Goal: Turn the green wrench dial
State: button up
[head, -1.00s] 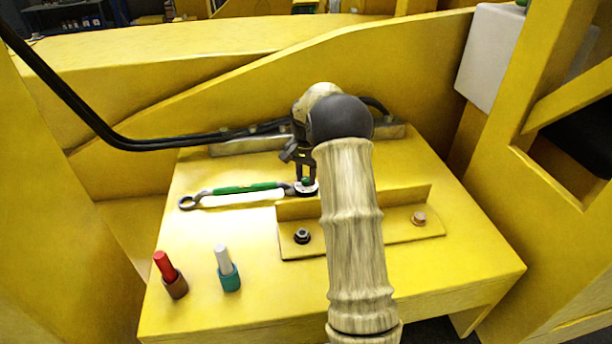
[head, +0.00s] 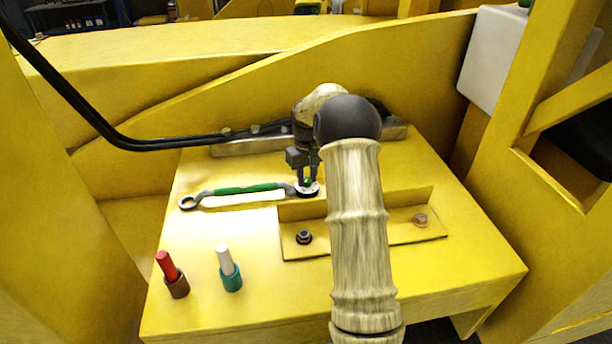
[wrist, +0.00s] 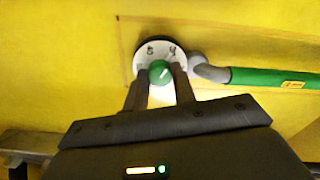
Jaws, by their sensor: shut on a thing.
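The green wrench (head: 245,189) lies flat on the yellow surface in the head view, its ring end to the left. Its right end meets a small round dial (head: 308,190) with a white face. In the wrist view the dial's white face (wrist: 151,52) carries dark marks, and a green knob (wrist: 160,71) with a white pointer line stands at its centre. The wrench's green handle (wrist: 270,77) runs off to the right there. My gripper (wrist: 160,80) is shut on the green knob, a finger on each side. In the head view my gripper (head: 308,180) points down at the dial, partly hidden by my arm.
An angle bracket (head: 380,225) with two bolts sits just in front of the dial. A red-topped marker (head: 170,270) and a white-topped one (head: 227,262) stand at the front left. Black cables (head: 180,143) run along the back.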

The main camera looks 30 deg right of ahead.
jog(key=n, duration=0.3)
jog(key=shift+s+d+n, duration=0.15)
jog(key=shift+d+n, duration=0.1)
jog(key=shift+n, duration=0.15)
jog(key=n, duration=0.3)
jog(key=shift+a+n+p, duration=0.1)
jog(key=shift+n+p, duration=0.2)
jog(key=shift+p, duration=0.05)
jog(key=n, duration=0.4)
jog(key=shift+p, duration=0.3)
jog(key=o, duration=1)
jog(key=shift+a, duration=0.1)
